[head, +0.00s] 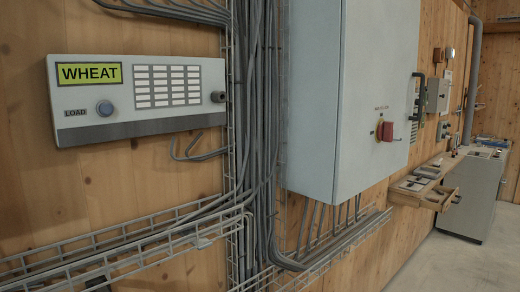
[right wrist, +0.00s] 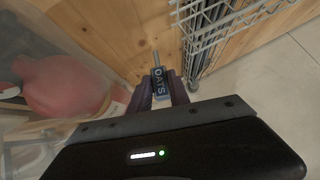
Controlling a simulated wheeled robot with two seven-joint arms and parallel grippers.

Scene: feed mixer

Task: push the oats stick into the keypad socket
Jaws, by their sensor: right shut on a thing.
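The keypad (head: 140,95) is a pale grey box on the wooden wall at the left of the head view. It has a green WHEAT display (head: 89,74), a round LOAD button (head: 104,108) and a grid of white keys. A small dark round socket (head: 217,96) sits at its right end, and nothing is in it. In the right wrist view my right gripper (right wrist: 162,88) is shut on the oats stick (right wrist: 160,80). The stick is dark with an OATS label, and its thin grey shaft points away from the gripper. My left gripper is not in view.
A large grey cabinet (head: 340,95) with a red switch (head: 386,131) stands right of the cable bundle (head: 258,130). A wire cable tray (head: 130,242) runs below the keypad. In the right wrist view a red rounded object (right wrist: 65,87) lies left and a wire tray (right wrist: 205,45) right.

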